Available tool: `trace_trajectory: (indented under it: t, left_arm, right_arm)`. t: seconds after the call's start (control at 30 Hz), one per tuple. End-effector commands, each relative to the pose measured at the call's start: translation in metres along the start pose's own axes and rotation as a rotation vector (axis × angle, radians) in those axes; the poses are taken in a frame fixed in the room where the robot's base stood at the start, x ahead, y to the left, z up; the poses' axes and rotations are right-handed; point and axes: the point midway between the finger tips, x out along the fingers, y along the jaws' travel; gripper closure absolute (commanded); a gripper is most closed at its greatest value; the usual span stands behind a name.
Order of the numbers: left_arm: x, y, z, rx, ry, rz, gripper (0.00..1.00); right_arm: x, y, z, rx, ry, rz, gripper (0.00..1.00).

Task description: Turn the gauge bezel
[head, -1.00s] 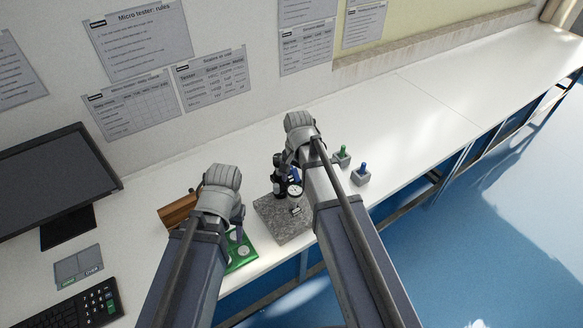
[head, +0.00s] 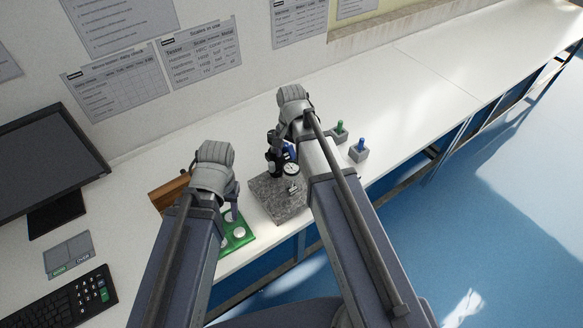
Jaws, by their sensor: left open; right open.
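The gauge (head: 291,169) is a small round white dial with a dark rim, its bezel. It sits on a black stand (head: 273,160) on a grey granite base (head: 274,203). My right gripper (head: 281,138) is open beside the top of the stand, above and close to the gauge; its fingers are partly hidden by my own arm, and I cannot tell whether it touches anything. My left gripper (head: 232,212) is open over the green tray (head: 236,243), to the left of the granite base.
A wooden box (head: 168,194) stands behind my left gripper. Two small grey blocks with a green knob (head: 340,128) and a blue knob (head: 361,145) stand to the right. A monitor (head: 45,160) and keyboard (head: 62,303) are at left. The bench at right is clear.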

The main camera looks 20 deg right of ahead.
Motion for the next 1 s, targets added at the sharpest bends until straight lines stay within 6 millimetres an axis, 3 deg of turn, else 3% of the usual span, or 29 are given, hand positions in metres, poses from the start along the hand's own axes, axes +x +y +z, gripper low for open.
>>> trace_trajectory:
  t: [0.03,0.2,0.6,1.0]
  left_arm:
    - [0.014,0.001,-0.001,0.000,0.000,0.000,0.50]
    - [0.033,0.003,-0.002,-0.001,0.000,0.000,0.50]
    - [0.037,0.004,-0.002,-0.002,0.000,0.000,0.50]
    - [0.038,0.004,-0.002,-0.002,0.000,0.000,0.50]
  right_arm:
    - [0.014,0.000,0.000,0.000,0.000,0.000,0.00]
    - [0.033,0.000,0.000,0.000,0.000,0.000,0.00]
    - [0.038,0.000,0.000,0.000,0.000,0.000,0.00]
    - [0.038,0.000,0.000,0.000,0.000,0.000,0.44]
